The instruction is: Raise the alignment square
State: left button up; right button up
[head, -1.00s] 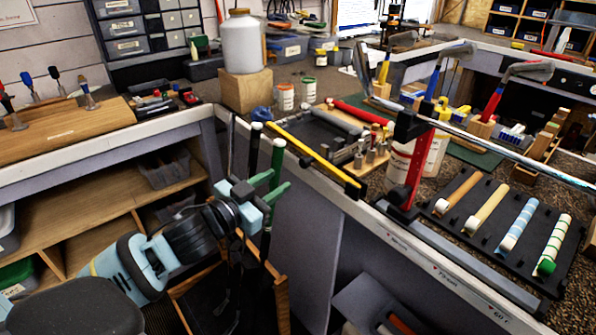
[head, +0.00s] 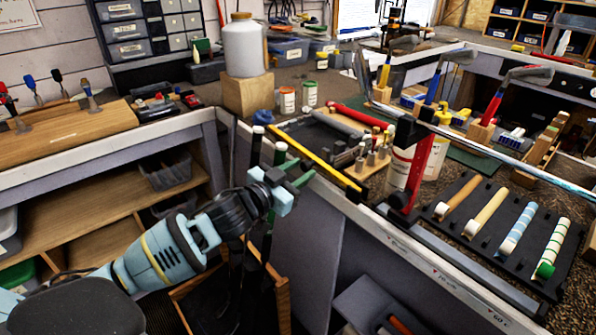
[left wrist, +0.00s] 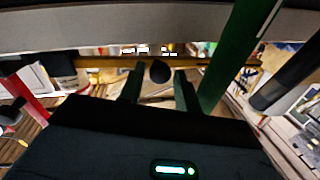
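A long yellow bar with a black block at its right end, which looks like the alignment square (head: 325,163), lies low along the bench's front edge in the head view. In the left wrist view it runs across just past the fingertips (left wrist: 105,62). My left gripper (head: 292,176) is in front of the bar's left part, its green fingers pointing at it. In the left wrist view the fingers are apart (left wrist: 159,88), with a small dark round knob (left wrist: 160,71) between or beyond them. I cannot tell whether they touch it. My right gripper is not in view.
Two dark club grips with white caps (head: 258,130) stand close beside my left gripper; a green one (left wrist: 235,60) is right of the fingers. A red upright clamp (head: 420,168) stands at the bench edge. Several grips lie on a black rack (head: 475,250) at right.

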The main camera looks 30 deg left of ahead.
pick_arm(q)
grip_shut()
jog(key=shift+w+r, duration=0.1)
dwell(0.3)
